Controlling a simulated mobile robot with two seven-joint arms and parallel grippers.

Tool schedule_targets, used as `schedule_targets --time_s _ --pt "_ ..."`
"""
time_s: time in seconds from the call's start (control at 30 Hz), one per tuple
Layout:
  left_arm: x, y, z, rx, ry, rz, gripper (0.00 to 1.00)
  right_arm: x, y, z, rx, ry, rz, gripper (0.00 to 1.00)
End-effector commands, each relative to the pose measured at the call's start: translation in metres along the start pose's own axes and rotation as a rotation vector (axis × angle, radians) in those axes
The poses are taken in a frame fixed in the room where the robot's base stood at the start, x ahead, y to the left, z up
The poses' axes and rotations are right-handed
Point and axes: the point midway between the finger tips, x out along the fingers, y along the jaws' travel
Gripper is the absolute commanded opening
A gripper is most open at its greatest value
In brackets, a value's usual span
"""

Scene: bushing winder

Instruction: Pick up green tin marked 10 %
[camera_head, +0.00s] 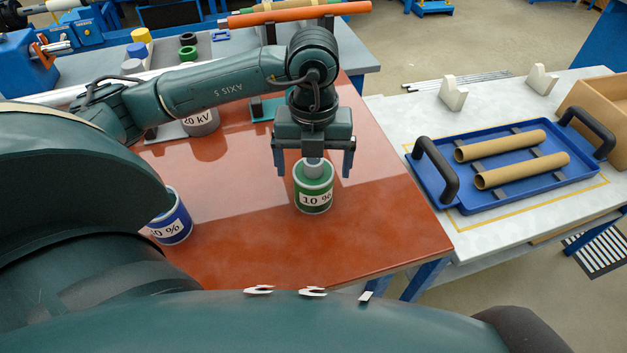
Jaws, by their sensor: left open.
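The green tin marked 10 % (313,200) stands upright on the red-brown table (270,255), with its label facing me. My left gripper (313,172) is directly above it, pointing down. Its two fingers are open, one on each side of the tin's top, and stand apart from it as far as I can see. A grey knob or cap on top of the tin shows between the fingers. My right gripper is not in view.
A blue tin (172,222) with a partly hidden label stands at the left. A grey tin marked kV (201,121) is behind my left forearm. At the right, a blue tray (520,185) holds two brown tubes. The table's front right is clear.

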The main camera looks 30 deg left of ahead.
Motion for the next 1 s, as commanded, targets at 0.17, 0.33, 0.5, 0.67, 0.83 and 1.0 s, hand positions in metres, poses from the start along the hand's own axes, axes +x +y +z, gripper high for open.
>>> schedule_targets --time_s 0.17,0.33,0.5,0.67,0.83,1.0 --pt "0.018 0.000 0.000 0.000 0.000 0.001 0.90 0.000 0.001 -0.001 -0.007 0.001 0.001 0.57" --pt "0.019 0.000 0.001 0.000 -0.001 -0.001 0.90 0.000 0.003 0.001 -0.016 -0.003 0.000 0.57" --pt "0.019 0.000 0.001 0.000 -0.001 0.000 0.81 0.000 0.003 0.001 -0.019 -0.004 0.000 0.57" --pt "0.018 0.000 0.001 0.000 -0.001 0.000 0.68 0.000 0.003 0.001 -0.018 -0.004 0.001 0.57" --pt "0.018 0.000 0.000 0.000 -0.001 0.000 0.54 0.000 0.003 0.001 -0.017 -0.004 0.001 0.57" --pt "0.018 0.000 0.000 0.000 -0.001 0.000 0.40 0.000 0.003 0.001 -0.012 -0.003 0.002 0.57"
